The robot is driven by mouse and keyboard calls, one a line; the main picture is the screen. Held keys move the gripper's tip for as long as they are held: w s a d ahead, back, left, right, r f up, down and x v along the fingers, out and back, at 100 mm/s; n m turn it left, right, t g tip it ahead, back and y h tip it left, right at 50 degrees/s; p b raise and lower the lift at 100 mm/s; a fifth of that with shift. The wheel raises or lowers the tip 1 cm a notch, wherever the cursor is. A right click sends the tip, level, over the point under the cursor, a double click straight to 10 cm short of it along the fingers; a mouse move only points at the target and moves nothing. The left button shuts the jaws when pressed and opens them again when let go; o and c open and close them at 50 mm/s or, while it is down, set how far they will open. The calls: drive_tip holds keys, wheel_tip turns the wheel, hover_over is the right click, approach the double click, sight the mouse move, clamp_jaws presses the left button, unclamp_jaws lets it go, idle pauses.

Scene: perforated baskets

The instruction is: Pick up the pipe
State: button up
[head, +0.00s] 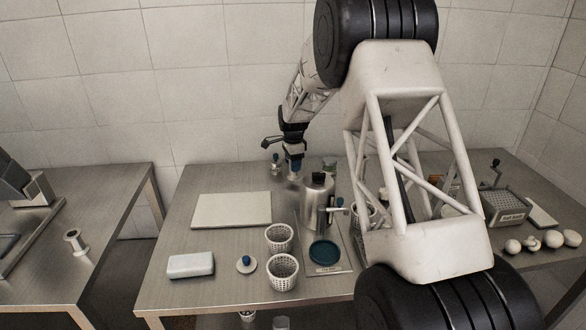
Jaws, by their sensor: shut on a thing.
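My gripper (294,163) is at the back of the middle steel table, pointing down. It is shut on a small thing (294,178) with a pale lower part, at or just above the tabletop. The thing is mostly hidden by the fingers, and I cannot tell whether it is the pipe. A short pale tube with flanged ends (75,241), pipe-like in shape, stands on the left table, far from my gripper.
A small blue-topped piece (276,166) stands just left of my gripper. A metal canister (317,204) is close on the right. Two perforated baskets (279,238) (283,272), a white block (190,266) and a flat pale board (231,210) lie nearer. My arm hides part of the right side.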

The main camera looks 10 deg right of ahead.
wheel_tip(320, 180, up, 7)
drive_tip(key=shift+r, duration=0.2)
idle(1.1)
drive_tip(key=s+a+n, duration=0.3)
drive_tip(key=s+a, duration=0.2)
drive_tip(key=a, duration=0.8)
drive_tip(key=s+a+f+n, duration=0.15)
drive_tip(key=s+a, duration=0.45)
drive_tip(key=a, duration=0.6)
drive_tip(key=s+a+n, duration=0.3)
drive_tip(key=s+a, duration=0.2)
drive_tip(key=a, duration=0.8)
drive_tip(key=s+a+n, duration=0.4)
drive_tip(key=s+a, duration=0.8)
drive_tip(key=s, duration=0.3)
drive_tip(key=s+a+f+n, duration=0.1)
drive_tip(key=s+a+n, duration=0.3)
drive_tip(key=s+a, duration=0.8)
drive_tip(key=s, duration=0.3)
drive_tip(key=shift+a, duration=0.4)
drive_tip(key=shift+f, duration=0.1)
drive_tip(key=w+a+f, duration=0.1)
drive_tip(key=w+a, duration=0.8)
drive_tip(key=a, duration=0.4)
drive_tip(key=shift+f, duration=0.25)
